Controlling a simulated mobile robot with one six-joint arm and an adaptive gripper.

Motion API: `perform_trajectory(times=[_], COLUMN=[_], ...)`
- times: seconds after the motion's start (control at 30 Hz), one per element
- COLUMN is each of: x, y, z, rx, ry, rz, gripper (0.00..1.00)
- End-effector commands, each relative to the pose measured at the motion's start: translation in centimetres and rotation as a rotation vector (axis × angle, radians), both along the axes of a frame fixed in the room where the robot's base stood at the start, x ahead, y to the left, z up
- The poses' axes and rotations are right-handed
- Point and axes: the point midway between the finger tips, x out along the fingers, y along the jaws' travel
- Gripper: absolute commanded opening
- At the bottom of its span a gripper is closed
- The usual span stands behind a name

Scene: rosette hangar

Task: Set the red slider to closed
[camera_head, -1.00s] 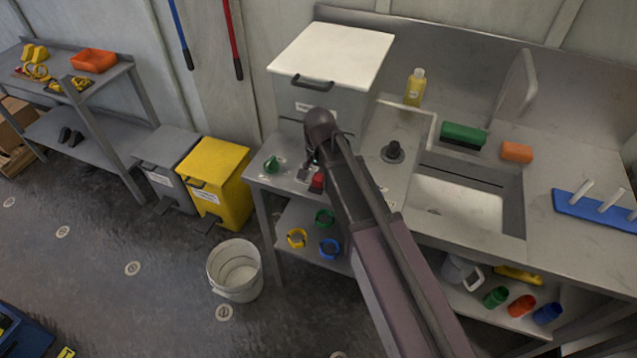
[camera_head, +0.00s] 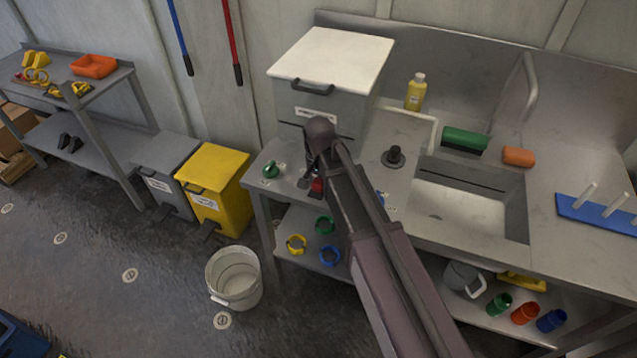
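The red slider (camera_head: 317,185) shows as a small red block on the grey bench top, just left of my arm. It is partly hidden by my arm, so its track and its setting cannot be read. My gripper (camera_head: 311,165) hangs at the end of my dark arm, right above or beside the red block. The wrist covers most of the gripper. I cannot tell whether it touches the slider or how its fingers stand.
A green knob (camera_head: 271,169) sits left of the slider. A grey box with a white lid (camera_head: 333,55) stands behind. A black knob (camera_head: 394,156) and a sink (camera_head: 455,208) are to the right. A yellow bin (camera_head: 213,176) and a white bucket (camera_head: 234,279) stand on the floor at left.

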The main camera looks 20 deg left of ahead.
Motion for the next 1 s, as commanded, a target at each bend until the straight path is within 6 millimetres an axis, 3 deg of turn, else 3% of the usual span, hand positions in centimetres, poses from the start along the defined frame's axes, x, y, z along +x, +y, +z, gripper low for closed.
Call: perform_trajectory(times=[0.23,0.6,0.93,0.97,1.0], x=[0.8,5.9,6.2,6.2,6.2], y=[0.0,-0.4,-0.5,-0.5,-0.5], z=[0.0,0.0,0.0,0.0,0.0], rx=[-0.001,0.000,0.000,0.000,0.000], ry=[0.000,0.000,-0.005,-0.005,-0.005], rz=[-0.001,0.000,-0.001,-0.001,-0.001], gripper=[0.00,0.00,0.00,0.56,0.68])
